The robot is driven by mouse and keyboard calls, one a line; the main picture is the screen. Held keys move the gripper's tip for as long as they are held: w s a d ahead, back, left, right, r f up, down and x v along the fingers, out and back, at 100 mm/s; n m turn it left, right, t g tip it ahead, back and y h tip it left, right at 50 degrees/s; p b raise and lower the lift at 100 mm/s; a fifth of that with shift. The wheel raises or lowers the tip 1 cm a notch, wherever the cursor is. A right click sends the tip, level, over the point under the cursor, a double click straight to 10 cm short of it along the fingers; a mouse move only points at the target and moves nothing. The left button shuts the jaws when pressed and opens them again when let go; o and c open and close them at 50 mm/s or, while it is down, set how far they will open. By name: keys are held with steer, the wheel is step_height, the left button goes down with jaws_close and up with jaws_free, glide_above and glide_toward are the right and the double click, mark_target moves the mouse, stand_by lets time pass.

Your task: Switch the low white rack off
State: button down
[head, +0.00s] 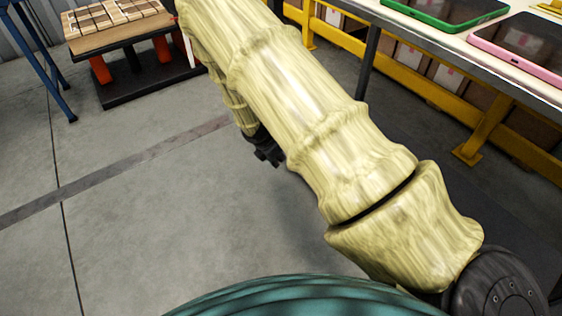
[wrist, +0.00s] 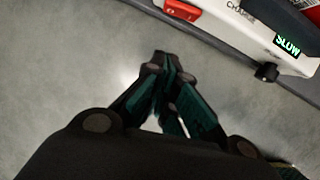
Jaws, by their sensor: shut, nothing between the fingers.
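A white rack panel (wrist: 220,18) lies along the top right of the wrist view. Whether the switch is on or off I cannot tell. My gripper (wrist: 163,62) is shut and empty over the grey floor, apart from the switch, which lies above it in the picture. In the head view my gripper (head: 268,157) is a small dark shape partly behind my arm. A thin white edge (head: 188,45) shows beside the arm, mostly hidden.
A wooden table (head: 118,38) with orange legs and light blocks stands at the back left, near blue legs (head: 40,55). A bench (head: 470,45) with a green tray (head: 450,8) and a pink tray (head: 525,45) is at right, beside yellow rails (head: 425,88). The left floor is clear.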

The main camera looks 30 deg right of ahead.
steer(key=w+d+f+b, duration=0.1)
steer(key=d+f+b, duration=0.5)
steer(key=d+f, duration=0.1)
steer(key=shift+w+f+b, duration=0.25)
steer(key=shift+f+b, duration=0.15)
steer(key=shift+f, duration=0.05)
steer(key=shift+r+p, duration=0.15)
steer(key=shift+p, duration=0.45)
steer(key=shift+w+d+m+p, duration=0.3)
steer(key=shift+m+p, duration=0.3)
steer(key=shift+p, duration=0.2)
steer(key=shift+s, duration=0.1)
